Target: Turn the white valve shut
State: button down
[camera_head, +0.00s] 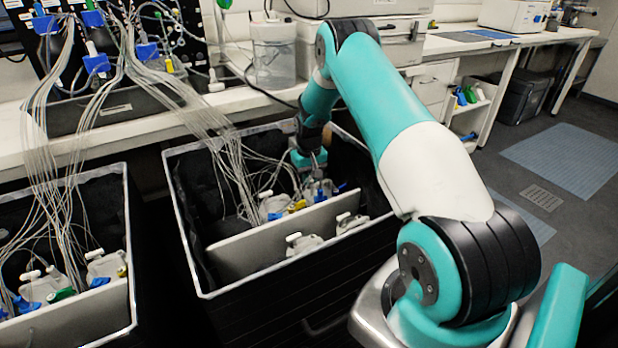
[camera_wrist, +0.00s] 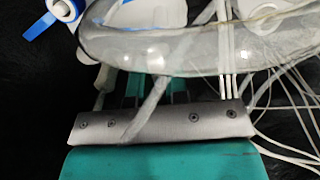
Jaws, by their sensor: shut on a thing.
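My gripper (camera_head: 312,160) reaches down into the right black bin (camera_head: 184,215), behind its light divider, among clear bottles and tubing. In the wrist view my gripper (camera_wrist: 150,88) points away under a clear rounded vessel (camera_wrist: 200,48). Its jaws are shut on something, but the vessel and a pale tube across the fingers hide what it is. A white cap or valve (camera_wrist: 63,10) with a blue tab lies at the upper left, apart from the fingers. In the head view, white valve-like tops show on bottles (camera_head: 293,239) in front of the divider. I cannot tell which is the task's valve.
Many thin white tubes (camera_head: 228,160) run from the bench rack into the bin and close beside my gripper. The divider (camera_head: 255,243) stands near my gripper. A second bin (camera_head: 130,240) stands at the left. A bench (camera_head: 235,98) runs behind. Floor at the right is clear.

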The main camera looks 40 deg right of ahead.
jog(key=m, duration=0.4)
jog(key=shift+d, duration=0.1)
jog(key=m, duration=0.4)
jog(key=shift+s+m, duration=0.1)
jog(key=shift+m, duration=0.2)
jog(key=m, duration=0.4)
jog(key=shift+s+m+p, duration=0.1)
jog(key=shift+m+p, duration=0.2)
jog(key=shift+s+m, duration=0.1)
jog(key=shift+m, duration=1.8)
jog(key=c, duration=1.1)
grip_release()
jog(key=shift+c, duration=0.2)
